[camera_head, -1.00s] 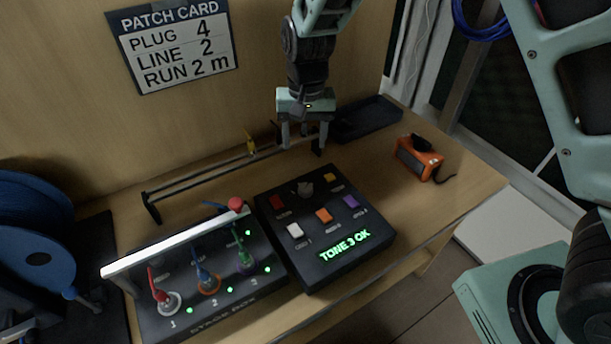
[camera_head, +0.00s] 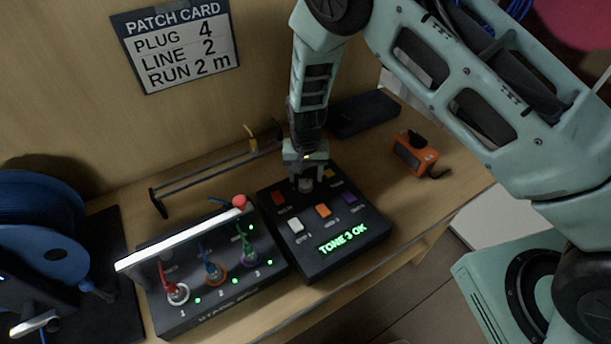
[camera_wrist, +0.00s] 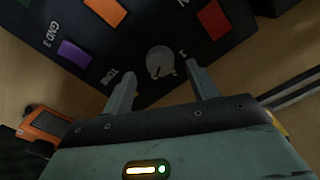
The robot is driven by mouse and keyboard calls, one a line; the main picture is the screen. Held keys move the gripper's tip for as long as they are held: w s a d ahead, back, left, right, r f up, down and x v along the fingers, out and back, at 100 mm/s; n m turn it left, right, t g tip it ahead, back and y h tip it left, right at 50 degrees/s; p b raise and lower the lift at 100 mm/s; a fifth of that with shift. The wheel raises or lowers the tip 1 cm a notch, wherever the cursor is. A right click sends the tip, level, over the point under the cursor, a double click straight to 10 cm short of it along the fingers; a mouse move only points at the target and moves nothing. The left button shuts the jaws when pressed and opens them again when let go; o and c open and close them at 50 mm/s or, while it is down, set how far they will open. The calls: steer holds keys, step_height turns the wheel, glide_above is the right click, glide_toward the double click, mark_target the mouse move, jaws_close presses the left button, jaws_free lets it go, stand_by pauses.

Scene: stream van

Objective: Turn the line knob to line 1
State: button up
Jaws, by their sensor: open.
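The line knob (camera_wrist: 160,62) is a round grey knob with a pointer mark, on the far part of the black box (camera_head: 338,262). A small label that looks like "1" is near it in the wrist view. My gripper (camera_wrist: 163,88) is open, its two fingers apart and close to the knob, one toward each side of it. In the head view the gripper (camera_head: 305,187) is above the knob (camera_head: 306,184), which it partly hides. I cannot tell whether the fingers touch it. The box display reads "TONE 3 OK" in green.
Coloured buttons surround the knob: red (camera_head: 279,198), orange (camera_head: 323,211) and purple (camera_head: 349,198). The stage box with coloured plugs (camera_head: 215,300) stands at left. A rail (camera_head: 215,172) lies behind, an orange device (camera_head: 415,152) at right, a dark tray (camera_head: 363,113) at back.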

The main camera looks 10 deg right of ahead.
mark_target(305, 183)
steer(key=shift+f+p, duration=0.3)
steer(key=shift+f, duration=1.2)
steer(key=c, duration=1)
